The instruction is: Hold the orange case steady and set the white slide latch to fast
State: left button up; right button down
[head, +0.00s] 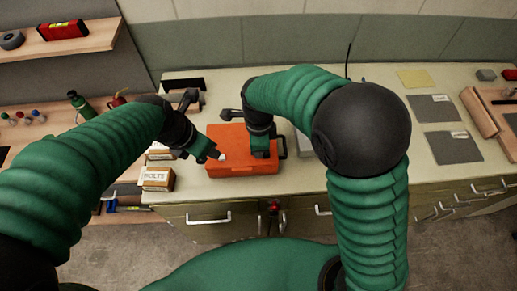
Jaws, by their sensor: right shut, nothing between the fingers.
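The orange case (232,170) lies flat on the workbench, with a dark handle-like part at its right end. My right gripper (261,155) points down onto the right half of the case's top; it is shut with nothing in it and hides part of the lid. My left gripper (216,154) comes in from the left, its tip over or against the case's left half. Its fingers are too small to tell open from shut. A small whitish patch shows at its tip. I cannot make out the white slide latch or its setting.
The workbench (350,190) has bare top right of the case. A cardboard box marked BOLTS (158,179) stands left of the case. Dark grey sheets (453,147) and a brown roll (479,112) lie at the right. Drawers with handles line the bench front.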

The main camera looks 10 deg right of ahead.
dwell(0.4)
jog(key=c, duration=1.7)
grip_release()
jog(key=shift+r, duration=0.1)
notch_tip(320, 180, up, 17)
jog(key=shift+f, duration=0.2)
